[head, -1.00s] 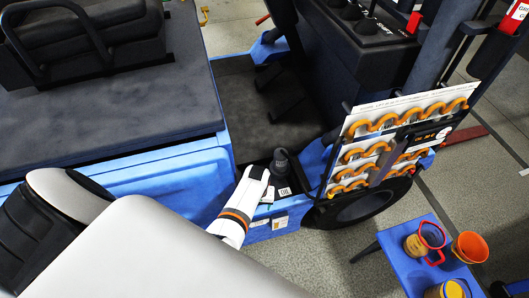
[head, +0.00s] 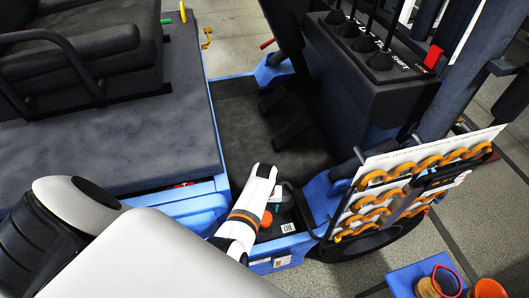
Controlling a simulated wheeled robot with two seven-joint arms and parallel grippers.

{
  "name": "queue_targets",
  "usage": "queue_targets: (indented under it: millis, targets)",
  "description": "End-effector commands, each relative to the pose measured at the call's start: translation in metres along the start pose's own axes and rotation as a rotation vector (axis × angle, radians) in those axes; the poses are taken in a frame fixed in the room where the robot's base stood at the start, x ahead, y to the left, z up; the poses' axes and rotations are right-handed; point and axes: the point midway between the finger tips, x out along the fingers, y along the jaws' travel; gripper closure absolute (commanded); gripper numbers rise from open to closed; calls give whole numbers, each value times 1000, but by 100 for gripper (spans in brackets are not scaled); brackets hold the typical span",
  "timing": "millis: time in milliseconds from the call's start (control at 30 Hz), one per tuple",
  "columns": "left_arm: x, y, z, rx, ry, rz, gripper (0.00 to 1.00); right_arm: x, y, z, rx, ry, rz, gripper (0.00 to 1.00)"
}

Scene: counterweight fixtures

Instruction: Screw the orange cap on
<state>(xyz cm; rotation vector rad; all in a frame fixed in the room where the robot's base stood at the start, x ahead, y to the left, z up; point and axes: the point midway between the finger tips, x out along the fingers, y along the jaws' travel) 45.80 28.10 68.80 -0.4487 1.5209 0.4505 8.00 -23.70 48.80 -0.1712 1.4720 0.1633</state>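A small orange cap (head: 267,218) shows low beside my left gripper, partly covered by it. I cannot tell whether it sits on anything. A dark rounded fitting (head: 288,196) stands just right of the gripper, mostly hidden, above a white label reading OIL (head: 288,228) on the blue vehicle's side. My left gripper (head: 267,177), white with an orange band on its arm, reaches over the edge of the footwell. The arm and wrist hide most of its fingers, so its opening and any hold are unclear. My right gripper is not in view.
A rack of orange-handled tools (head: 412,185) stands close right of the fitting. A dark seat (head: 95,50) and deck lie left. The dark footwell floor (head: 265,125) is open beyond the gripper. A blue stand (head: 405,279) with cups is at lower right.

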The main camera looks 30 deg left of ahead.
Motion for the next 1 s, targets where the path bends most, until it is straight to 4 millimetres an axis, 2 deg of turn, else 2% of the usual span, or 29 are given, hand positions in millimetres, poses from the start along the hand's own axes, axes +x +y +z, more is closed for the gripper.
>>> queue_targets:
  millis: [33, 100, 333, 600, 1000]
  targets:
    - [11, 0, 0, 0, 0, 0, 33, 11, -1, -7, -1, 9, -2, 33]
    - [20, 0, 0, 0, 0, 0, 33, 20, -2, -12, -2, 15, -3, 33]
    - [51, 0, 0, -1, 0, 0, 33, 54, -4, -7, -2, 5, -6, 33]
    - [81, 0, 0, 0, 0, 0, 33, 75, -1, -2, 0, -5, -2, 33]
    - [87, 0, 0, 0, -1, -1, 33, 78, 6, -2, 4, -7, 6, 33]
